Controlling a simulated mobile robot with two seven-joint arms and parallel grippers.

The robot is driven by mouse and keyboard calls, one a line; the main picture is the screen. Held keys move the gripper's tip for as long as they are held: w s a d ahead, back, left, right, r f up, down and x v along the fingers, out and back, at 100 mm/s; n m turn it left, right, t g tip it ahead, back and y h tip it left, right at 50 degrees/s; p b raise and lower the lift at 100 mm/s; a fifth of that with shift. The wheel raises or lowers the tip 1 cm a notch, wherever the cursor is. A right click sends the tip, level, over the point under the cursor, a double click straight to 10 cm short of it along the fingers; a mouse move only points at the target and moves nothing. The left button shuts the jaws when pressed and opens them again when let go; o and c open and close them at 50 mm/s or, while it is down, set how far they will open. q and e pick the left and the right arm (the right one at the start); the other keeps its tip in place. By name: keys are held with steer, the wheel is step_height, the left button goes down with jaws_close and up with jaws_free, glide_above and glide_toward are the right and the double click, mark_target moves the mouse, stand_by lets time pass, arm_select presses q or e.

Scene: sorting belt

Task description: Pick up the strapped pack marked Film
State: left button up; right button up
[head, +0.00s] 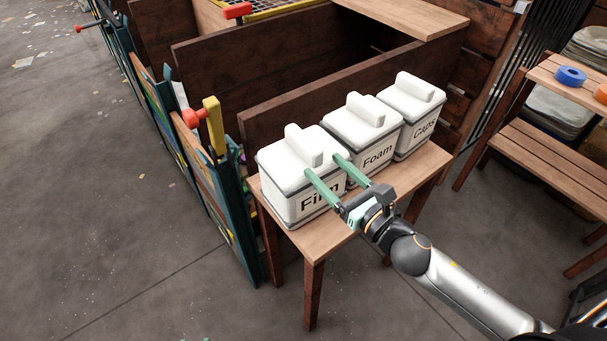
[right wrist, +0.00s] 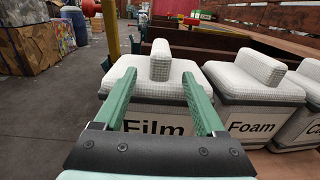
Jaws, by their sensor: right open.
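The white pack marked Film (head: 289,178) stands upright at the left end of a row on a small wooden table (head: 318,236). It has a dark strap around its sides and a raised white block on top. My right gripper (head: 323,164) is open, its two green fingers reaching toward the front top of the Film pack. In the right wrist view the Film pack (right wrist: 150,114) is straight ahead, with its top block (right wrist: 160,62) showing between the fingers (right wrist: 158,88). I cannot tell whether the fingers touch the pack. My left gripper is not in view.
Packs marked Foam (head: 368,133) and Caps (head: 418,114) stand close beside it on the same table. Dark wooden panels (head: 300,101) rise behind. A slatted shelf (head: 550,150) stands at right. The floor at left is mostly clear.

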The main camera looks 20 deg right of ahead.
mark_target(303, 145)
steer(key=p+x, duration=0.1)
steer(key=x, duration=0.7)
steer(key=shift+w+a, duration=0.1)
steer(key=shift+w, duration=0.3)
jaws_close()
stand_by(0.3)
stand_by(0.8)
steer(key=shift+r, duration=0.1)
